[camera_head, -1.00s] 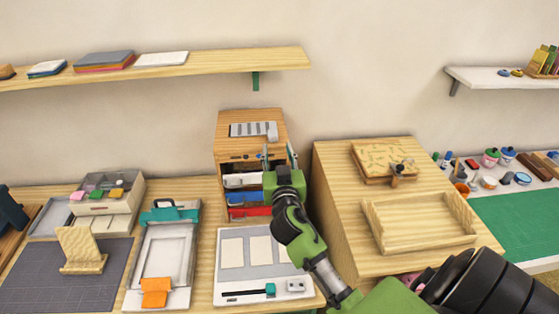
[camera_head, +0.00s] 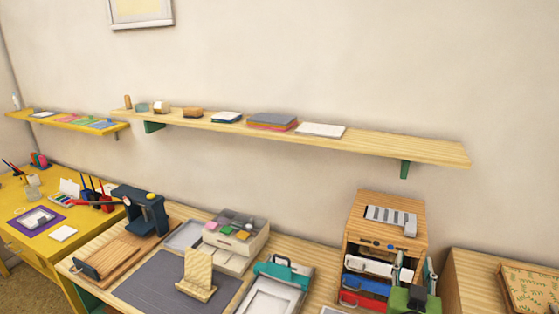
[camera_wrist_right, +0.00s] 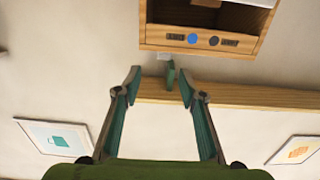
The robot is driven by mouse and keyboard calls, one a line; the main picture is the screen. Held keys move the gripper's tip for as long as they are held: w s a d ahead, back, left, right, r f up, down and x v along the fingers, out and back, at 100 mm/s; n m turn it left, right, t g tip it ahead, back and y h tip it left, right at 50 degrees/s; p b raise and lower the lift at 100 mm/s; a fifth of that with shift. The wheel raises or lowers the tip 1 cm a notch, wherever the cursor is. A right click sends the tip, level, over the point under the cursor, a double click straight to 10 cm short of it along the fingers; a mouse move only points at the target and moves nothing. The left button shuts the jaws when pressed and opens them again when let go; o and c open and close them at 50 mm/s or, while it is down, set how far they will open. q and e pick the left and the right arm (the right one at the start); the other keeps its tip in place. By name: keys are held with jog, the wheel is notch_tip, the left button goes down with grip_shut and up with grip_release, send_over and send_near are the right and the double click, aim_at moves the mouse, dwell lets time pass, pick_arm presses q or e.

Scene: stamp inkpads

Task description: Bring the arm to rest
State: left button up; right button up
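My right gripper (camera_head: 415,272) is at the lower right of the head view, in front of the right side of a small wooden drawer cabinet (camera_head: 365,222). Its green body is partly cut off by the bottom edge. In the right wrist view the two fingers of this gripper (camera_wrist_right: 158,82) are spread apart with nothing between them. The cabinet's wooden edge (camera_wrist_right: 200,39), with a blue dot, is beyond the fingertips. I cannot tell whether the fingers touch the cabinet. My left gripper is in neither view.
A long wooden wall shelf (camera_head: 385,146) runs above the bench. A wooden stand (camera_head: 199,272) is on a dark mat (camera_head: 150,280). A grey tray press (camera_head: 275,290) is left of the cabinet. A yellow desk (camera_head: 30,238) is at far left. Open wall lies above the shelf.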

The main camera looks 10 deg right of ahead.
jog(key=s+a+f+n+g+y, duration=0.2)
jog(key=s+a+f+g, duration=0.15)
jog(key=s+f, duration=0.3)
jog(key=s+a+f+n+g+y, duration=0.1)
jog(key=s+a+f+g+y, duration=0.25)
jog(key=s+f, duration=0.35)
jog(key=s+a+f+n+g+y, duration=0.2)
jog(key=s+a+f+n, duration=0.1)
jog(key=s+a, duration=0.35)
jog(key=s+a+f+n+g+y, duration=0.2)
jog(key=s+a+f+n+g, duration=0.15)
jog(key=s+a, duration=0.35)
jog(key=s+d+f+b, duration=0.1)
jog(key=s+f+b, duration=0.2)
jog(key=f, duration=2.6)
jog(key=s+d+f+g+b, duration=0.1)
jog(key=s+d+f+b, duration=0.1)
jog(key=s+f, duration=1.5)
jog(key=shift+d+f+m, duration=0.35)
jog(key=shift+d+f, duration=0.25)
jog(key=shift+g, duration=0.25)
jog(key=shift+c, duration=0.5)
